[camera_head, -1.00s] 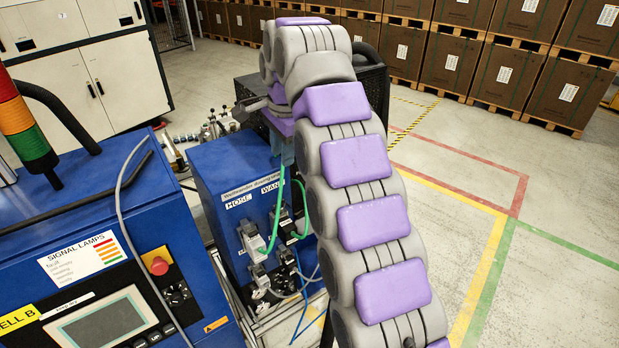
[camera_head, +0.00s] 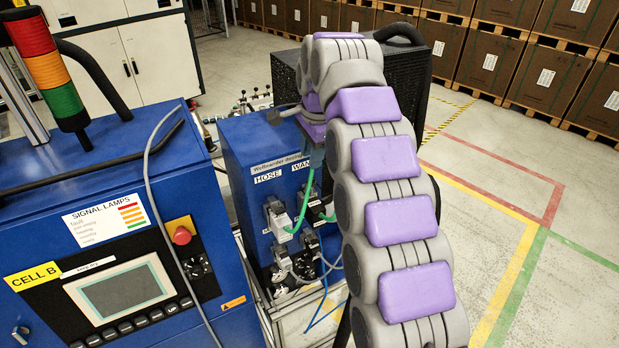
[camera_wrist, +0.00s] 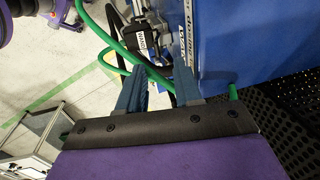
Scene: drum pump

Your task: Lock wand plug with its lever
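The blue wellcarrier box (camera_head: 250,150) has plugs on its front under the labels HOSE and WAND. The HOSE plug (camera_head: 279,216) has a green hose. The wand plug shows in the wrist view (camera_wrist: 153,36), dark and grey, beside its WAND label; in the head view my arm mostly hides it. Its lever is too small to make out clearly. My gripper (camera_wrist: 161,68) is open, its two blue fingers apart and pointing toward the box. A green hose (camera_wrist: 118,46) crosses by the fingertips; I cannot tell whether it touches them. My gripper is partly hidden by my arm in the head view.
A blue control cabinet (camera_head: 105,225) with a screen, red button and signal lamp (camera_head: 48,70) stands to the left. A black perforated case (camera_head: 292,72) stands behind the box. Lower plugs and cables (camera_head: 312,246) hang below the labels. Floor to the right is clear.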

